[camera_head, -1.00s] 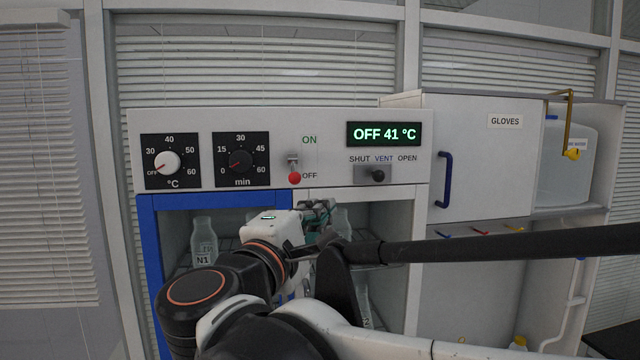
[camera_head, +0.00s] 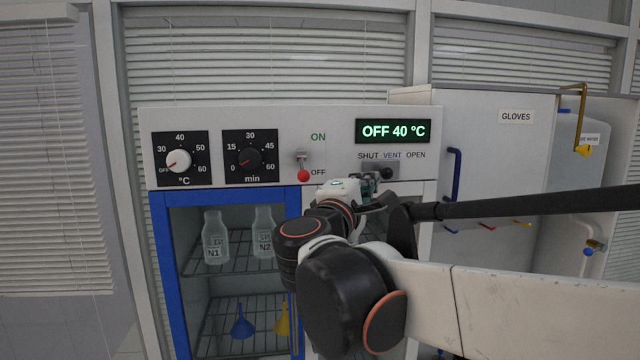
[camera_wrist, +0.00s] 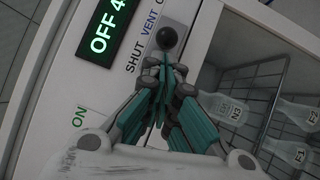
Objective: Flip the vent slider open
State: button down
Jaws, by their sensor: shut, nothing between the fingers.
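The vent slider has a black knob (camera_head: 386,173) on a grey plate below the words SHUT, VENT and OPEN on the white panel. The knob is about midway along the plate in the head view, near the word VENT. In the wrist view the knob (camera_wrist: 167,39) is just beyond my fingertips. My gripper (camera_head: 371,186) is just below and left of the knob in the head view. In the wrist view my gripper (camera_wrist: 163,72) has its teal fingers closed together and empty. I cannot tell whether the fingertips touch the knob.
A red-tipped switch (camera_head: 303,174) is down at OFF, left of the slider. Two dials (camera_head: 179,160) are further left. The display (camera_head: 393,131) reads OFF 40 °C. The blue-framed cabinet (camera_head: 164,260) holds bottles and funnels. A glove box with a blue handle (camera_head: 454,175) stands right.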

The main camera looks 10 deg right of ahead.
jog(key=shift+w+d, duration=0.15)
jog(key=shift+w, duration=0.05)
jog(key=shift+s, duration=0.1)
jog(key=d, duration=0.7)
jog(key=shift+d, duration=0.35)
